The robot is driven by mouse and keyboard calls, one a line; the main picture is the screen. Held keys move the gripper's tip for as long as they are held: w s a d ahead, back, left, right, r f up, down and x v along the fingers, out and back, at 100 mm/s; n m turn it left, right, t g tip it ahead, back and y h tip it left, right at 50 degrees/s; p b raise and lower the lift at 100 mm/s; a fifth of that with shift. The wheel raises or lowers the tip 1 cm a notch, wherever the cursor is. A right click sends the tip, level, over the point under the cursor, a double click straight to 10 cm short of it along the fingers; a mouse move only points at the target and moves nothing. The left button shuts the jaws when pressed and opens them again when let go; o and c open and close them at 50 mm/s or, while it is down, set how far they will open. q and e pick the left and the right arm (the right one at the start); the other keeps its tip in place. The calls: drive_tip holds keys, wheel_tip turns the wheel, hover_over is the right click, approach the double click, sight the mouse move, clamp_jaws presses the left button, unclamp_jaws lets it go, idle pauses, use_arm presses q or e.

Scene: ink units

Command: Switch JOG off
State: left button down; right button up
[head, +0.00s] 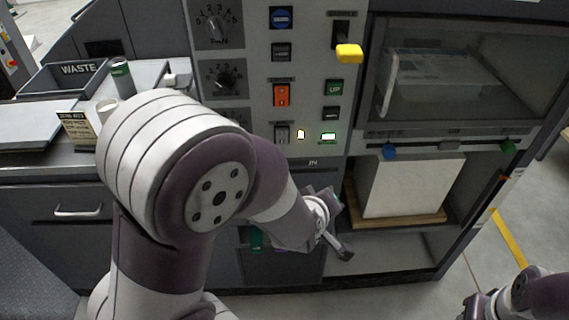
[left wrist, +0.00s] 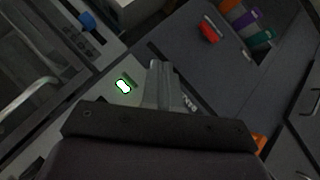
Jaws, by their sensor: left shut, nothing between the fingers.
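The control panel (head: 307,75) carries knobs, buttons and switches. Labels are mostly too small to read, so I cannot tell which control is JOG. An orange rocker switch (head: 282,95) sits mid-panel, with a dark and light rocker switch (head: 282,134) below it. Right of that glow a small lamp (head: 300,134) and a green-framed light (head: 328,136), which also shows in the left wrist view (left wrist: 123,86). My left gripper (head: 344,252) is shut and empty, below the panel's lower edge; its fingers show in the left wrist view (left wrist: 160,72).
A yellow-knobbed lever (head: 348,53) juts out at the panel's upper right. A windowed door with a handle (head: 387,85) is to its right. Below it, a white stack (head: 412,187) rests on a wooden board. A WASTE bin (head: 80,72) stands left. My left arm covers the panel's lower left.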

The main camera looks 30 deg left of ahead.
use_arm(q)
drive_tip(key=a+f+n+t+y+b, duration=0.1)
drive_tip(key=a+n+t+y+b, duration=0.35)
drive_tip(key=n, duration=0.35)
drive_tip(key=n+t+y, duration=0.2)
drive_tip(key=n+y, duration=0.3)
drive_tip(key=n, duration=0.1)
approach(283, 134)
drive_tip(key=x, duration=0.7)
use_arm(e)
wheel_tip(283, 134, down, 8)
use_arm(q)
drive_tip(key=shift+s, duration=0.1)
use_arm(e)
drive_tip(key=shift+s, duration=0.1)
